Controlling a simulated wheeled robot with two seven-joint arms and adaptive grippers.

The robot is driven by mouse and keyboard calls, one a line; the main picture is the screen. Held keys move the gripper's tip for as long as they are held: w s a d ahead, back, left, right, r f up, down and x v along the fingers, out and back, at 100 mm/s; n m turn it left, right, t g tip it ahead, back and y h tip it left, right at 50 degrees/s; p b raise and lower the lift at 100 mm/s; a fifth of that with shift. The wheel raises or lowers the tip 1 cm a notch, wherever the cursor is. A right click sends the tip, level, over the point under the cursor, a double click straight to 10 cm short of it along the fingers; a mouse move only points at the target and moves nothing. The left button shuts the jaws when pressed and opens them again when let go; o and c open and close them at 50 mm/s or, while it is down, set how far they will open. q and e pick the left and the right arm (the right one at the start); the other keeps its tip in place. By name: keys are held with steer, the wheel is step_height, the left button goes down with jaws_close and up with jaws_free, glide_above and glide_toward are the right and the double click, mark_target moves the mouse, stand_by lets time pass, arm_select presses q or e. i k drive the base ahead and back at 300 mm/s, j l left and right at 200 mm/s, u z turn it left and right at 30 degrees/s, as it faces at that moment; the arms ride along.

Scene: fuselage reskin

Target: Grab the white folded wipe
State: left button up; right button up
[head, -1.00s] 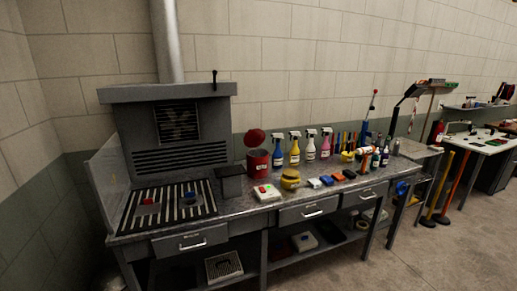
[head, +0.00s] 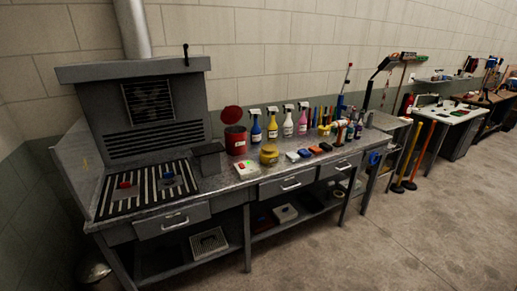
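A small white piece (head: 292,156), which looks like the folded wipe, lies flat on the metal workbench (head: 222,184) at the left end of a row of small coloured pieces. It is too small to make out folds. A white item with red and green marks (head: 246,170) lies farther left near the front edge. Neither of my grippers is in view.
A yellow container (head: 268,154) and a red can with raised lid (head: 235,138) stand left of the white piece. Several spray bottles (head: 272,126) stand behind. A grey hood with a slatted grate (head: 148,188) fills the bench's left end. The floor (head: 330,250) in front is clear.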

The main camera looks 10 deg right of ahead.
mark_target(292, 156)
steer(key=i+l+z, duration=0.15)
steer(key=i, duration=0.3)
steer(key=i+l+z, duration=0.1)
steer(key=i+l, duration=0.25)
steer(key=i, duration=0.15)
steer(key=i+l+z, duration=0.15)
steer(key=i, duration=0.3)
